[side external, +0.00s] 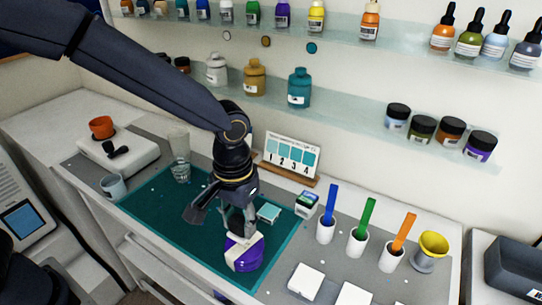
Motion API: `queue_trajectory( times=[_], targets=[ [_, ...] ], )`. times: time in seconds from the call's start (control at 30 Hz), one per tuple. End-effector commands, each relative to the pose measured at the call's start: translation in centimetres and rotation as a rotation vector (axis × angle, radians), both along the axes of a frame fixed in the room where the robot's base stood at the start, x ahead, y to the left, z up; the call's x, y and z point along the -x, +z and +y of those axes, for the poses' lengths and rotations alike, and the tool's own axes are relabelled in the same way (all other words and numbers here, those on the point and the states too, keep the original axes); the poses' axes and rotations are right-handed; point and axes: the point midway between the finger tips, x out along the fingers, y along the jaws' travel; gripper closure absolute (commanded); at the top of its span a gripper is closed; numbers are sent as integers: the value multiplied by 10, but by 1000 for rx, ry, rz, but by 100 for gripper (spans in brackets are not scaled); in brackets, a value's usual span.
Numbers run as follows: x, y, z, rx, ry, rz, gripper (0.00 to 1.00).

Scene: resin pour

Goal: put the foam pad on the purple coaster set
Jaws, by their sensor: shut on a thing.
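My gripper (240,229) points down over the front part of the teal mat. It is shut on a small white piece (245,249) that looks like the foam pad. Purple shows around and below this white piece, which looks like the purple coaster set (240,263). The white piece and the purple overlap in this view, and I cannot tell whether they touch. The fingers hide part of both.
A clear glass (180,160) stands behind left. White cups with coloured sticks (326,229) and white squares (306,280) stand right. A number card (291,158) stands behind.

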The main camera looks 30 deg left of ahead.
Motion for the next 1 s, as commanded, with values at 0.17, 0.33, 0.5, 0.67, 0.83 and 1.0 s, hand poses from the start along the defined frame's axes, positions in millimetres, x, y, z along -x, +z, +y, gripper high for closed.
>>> queue_trajectory(
  times=[0.17,0.33,0.5,0.67,0.83,1.0],
  targets=[
    [-5,-24,-2,-2,1,2,96],
    [-5,-37,-2,0,1,0,96],
    [-5,-37,-2,1,1,-1,96],
    [-5,-40,-2,0,1,-1,96],
    [-5,-40,-2,1,1,-1,46],
    [-5,-40,-2,1,1,-1,36]
  ],
)
